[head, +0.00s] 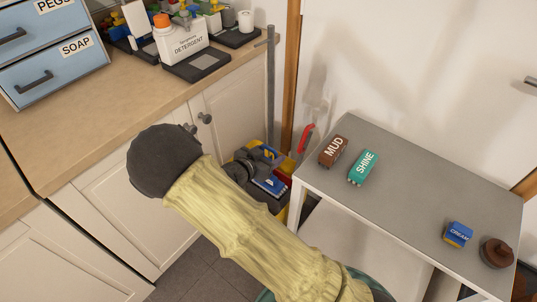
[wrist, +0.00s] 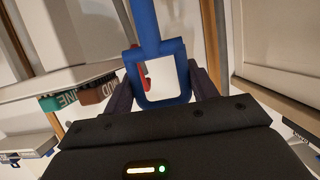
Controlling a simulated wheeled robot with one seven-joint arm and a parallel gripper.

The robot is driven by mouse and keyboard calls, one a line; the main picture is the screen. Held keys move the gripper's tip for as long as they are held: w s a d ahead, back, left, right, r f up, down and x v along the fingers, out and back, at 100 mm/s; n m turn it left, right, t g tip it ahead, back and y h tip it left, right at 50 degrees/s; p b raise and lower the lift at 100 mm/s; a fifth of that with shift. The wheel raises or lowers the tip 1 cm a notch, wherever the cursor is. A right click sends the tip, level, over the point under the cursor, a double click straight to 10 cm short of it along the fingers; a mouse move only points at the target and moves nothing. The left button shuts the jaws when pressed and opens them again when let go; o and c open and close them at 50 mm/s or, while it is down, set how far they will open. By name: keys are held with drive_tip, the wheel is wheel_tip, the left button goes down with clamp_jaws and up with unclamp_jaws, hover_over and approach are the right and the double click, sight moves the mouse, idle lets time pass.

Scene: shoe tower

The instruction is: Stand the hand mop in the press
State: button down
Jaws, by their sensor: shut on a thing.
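In the wrist view, my gripper (wrist: 159,88) has its dark fingers on either side of a blue loop with a blue shaft (wrist: 146,22), which I take to be the hand mop. It is shut on that loop. In the head view, my gripper (head: 258,172) is low in the gap between the cabinets and the grey-topped table, with blue parts beside it. Yellow parts of what looks like the press (head: 283,214) show around and below it, with a red lever (head: 306,137) behind. The mop's head and its fit in the press are hidden.
A grey-topped table (head: 420,190) on the right holds a MUD box (head: 334,150), a SHINE box (head: 363,167), a CREAM box (head: 457,234) and a brown pot (head: 496,253). A wooden counter (head: 90,125) with detergent (head: 180,42) is on the left. A grey upright pole (head: 271,90) stands behind.

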drive_tip(key=shift+f, duration=0.1)
drive_tip(key=shift+c, duration=2.3)
unclamp_jaws()
drive_tip(key=p+v, duration=0.2)
drive_tip(key=v, duration=1)
